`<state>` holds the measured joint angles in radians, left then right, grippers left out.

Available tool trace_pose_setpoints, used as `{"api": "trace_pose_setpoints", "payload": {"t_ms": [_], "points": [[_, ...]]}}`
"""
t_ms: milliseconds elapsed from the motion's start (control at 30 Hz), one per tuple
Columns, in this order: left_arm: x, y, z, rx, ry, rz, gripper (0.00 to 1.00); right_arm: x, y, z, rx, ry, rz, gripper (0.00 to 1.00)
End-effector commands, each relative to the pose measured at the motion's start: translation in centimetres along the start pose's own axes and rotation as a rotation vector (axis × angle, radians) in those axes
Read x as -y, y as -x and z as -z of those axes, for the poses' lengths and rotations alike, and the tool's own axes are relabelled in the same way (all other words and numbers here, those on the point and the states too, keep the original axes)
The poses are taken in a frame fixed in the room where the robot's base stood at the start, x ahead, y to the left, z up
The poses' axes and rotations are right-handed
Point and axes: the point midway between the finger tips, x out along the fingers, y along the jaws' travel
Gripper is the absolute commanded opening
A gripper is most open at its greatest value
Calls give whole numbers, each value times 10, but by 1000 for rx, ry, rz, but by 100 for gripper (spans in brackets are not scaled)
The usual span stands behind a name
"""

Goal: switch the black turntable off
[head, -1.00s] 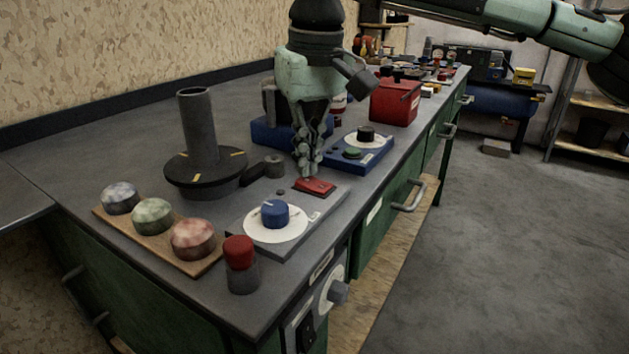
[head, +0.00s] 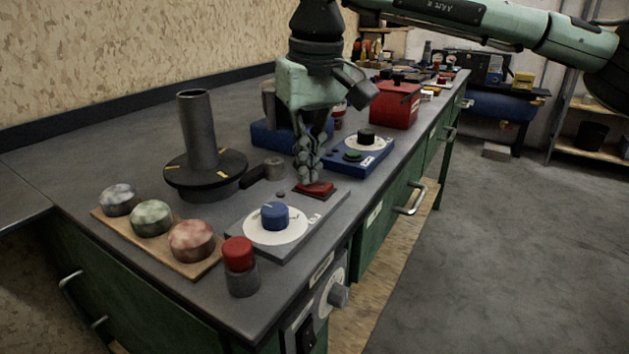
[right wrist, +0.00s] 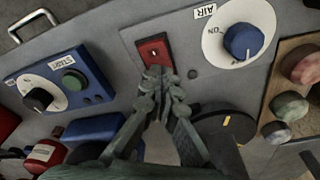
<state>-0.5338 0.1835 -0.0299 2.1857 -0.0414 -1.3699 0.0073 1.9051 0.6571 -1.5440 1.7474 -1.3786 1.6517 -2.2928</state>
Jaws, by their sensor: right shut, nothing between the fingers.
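The black turntable (head: 236,164) is a dark disc with yellow marks and a grey upright cylinder in its middle. Part of it shows in the right wrist view (right wrist: 229,136). A red rocker switch (head: 318,190) sits on a grey panel beside a blue knob (head: 274,214) on a white dial labelled AIR in the right wrist view. My right gripper (head: 309,180) is shut and empty, pointing down, with its fingertips at the edge of the red switch (right wrist: 154,50). Whether they press on it I cannot tell. My left gripper is out of view.
A blue box (head: 362,154) with a black knob and green button stands behind the panel. A wooden board (head: 207,264) with several round stones and a red-capped cylinder (head: 240,266) are in front. A red box (head: 395,106) stands farther back.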

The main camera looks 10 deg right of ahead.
Motion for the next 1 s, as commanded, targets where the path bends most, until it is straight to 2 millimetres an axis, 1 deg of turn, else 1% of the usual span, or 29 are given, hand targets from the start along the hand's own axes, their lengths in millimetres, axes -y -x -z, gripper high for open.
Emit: {"api": "trace_pose_setpoints", "payload": {"t_ms": [33,100,733,833,1000], "points": [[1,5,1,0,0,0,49,0,6,1,-1,0,1,0],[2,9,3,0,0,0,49,0,12,2,-2,0,1,0],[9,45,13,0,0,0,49,0,62,10,-2,0,1,0],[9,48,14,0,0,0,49,0,67,10,-2,0,1,0],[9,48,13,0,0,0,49,0,67,10,-2,0,1,0]]}}
